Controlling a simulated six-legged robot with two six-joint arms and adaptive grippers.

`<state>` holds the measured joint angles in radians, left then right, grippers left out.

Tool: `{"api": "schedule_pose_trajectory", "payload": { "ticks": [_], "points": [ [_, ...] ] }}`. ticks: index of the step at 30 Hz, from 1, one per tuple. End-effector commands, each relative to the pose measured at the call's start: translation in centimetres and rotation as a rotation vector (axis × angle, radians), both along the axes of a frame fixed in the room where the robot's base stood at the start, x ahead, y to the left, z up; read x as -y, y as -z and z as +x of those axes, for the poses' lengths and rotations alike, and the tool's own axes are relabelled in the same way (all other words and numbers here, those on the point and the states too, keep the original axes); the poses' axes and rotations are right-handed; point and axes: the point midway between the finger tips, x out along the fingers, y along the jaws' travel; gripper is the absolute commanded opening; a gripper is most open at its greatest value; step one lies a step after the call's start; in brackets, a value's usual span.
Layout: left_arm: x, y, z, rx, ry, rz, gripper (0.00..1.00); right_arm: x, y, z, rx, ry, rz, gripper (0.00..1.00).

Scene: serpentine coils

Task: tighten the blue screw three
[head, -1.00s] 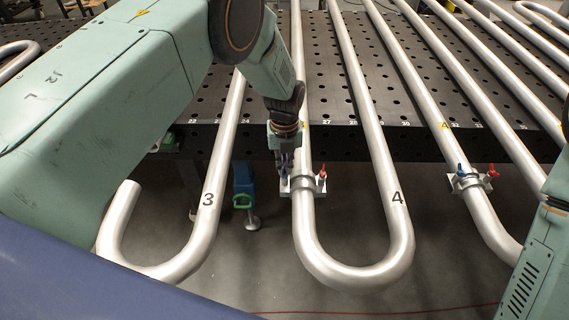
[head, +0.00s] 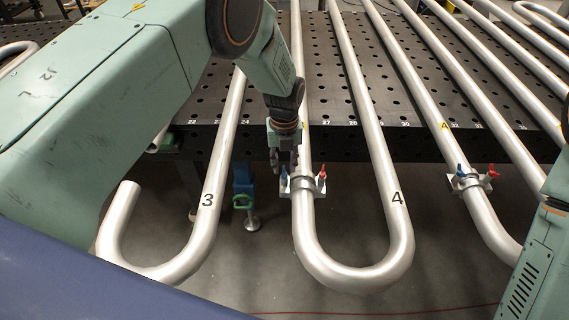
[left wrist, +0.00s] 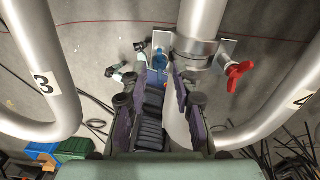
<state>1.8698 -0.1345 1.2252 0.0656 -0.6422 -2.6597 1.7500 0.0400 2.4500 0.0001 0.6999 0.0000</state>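A clamp (head: 304,183) sits around the steel pipe left of the label 4. It carries a blue screw (head: 283,178) on its left and a red screw (head: 322,172) on its right. My left gripper (head: 285,165) is just above the blue screw, pointing down, its fingers apart. In the left wrist view the blue screw (left wrist: 160,62) shows beyond and between the open fingertips (left wrist: 160,68). I cannot tell whether they touch it. The red screw (left wrist: 238,72) is to the right there. My right gripper is out of view.
A second clamp with a blue screw (head: 461,170) and a red screw (head: 493,171) sits on a pipe to the right. Bent steel pipes marked 3 (head: 207,200) and 4 (head: 397,198) flank the gripper. A black perforated table (head: 270,100) lies behind.

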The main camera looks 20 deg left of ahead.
Motion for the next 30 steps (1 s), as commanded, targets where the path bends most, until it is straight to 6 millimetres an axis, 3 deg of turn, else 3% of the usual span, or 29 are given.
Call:
{"api": "schedule_pose_trajectory", "payload": {
  "ticks": [9, 15, 21, 30],
  "points": [
    [0.0, -6.4, 0.1, 0.004, 0.001, 0.001, 0.28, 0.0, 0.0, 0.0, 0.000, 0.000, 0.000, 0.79],
    [0.0, -9.7, 0.1, 0.004, 0.000, -0.001, 0.28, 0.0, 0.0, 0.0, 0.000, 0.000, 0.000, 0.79],
    [0.0, -11.1, 0.0, 0.002, 0.000, 0.000, 0.28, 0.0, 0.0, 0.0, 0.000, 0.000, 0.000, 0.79],
    [0.0, -11.3, 0.0, 0.002, 0.000, 0.000, 0.28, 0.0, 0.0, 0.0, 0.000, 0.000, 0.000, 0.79]
  ]
}}
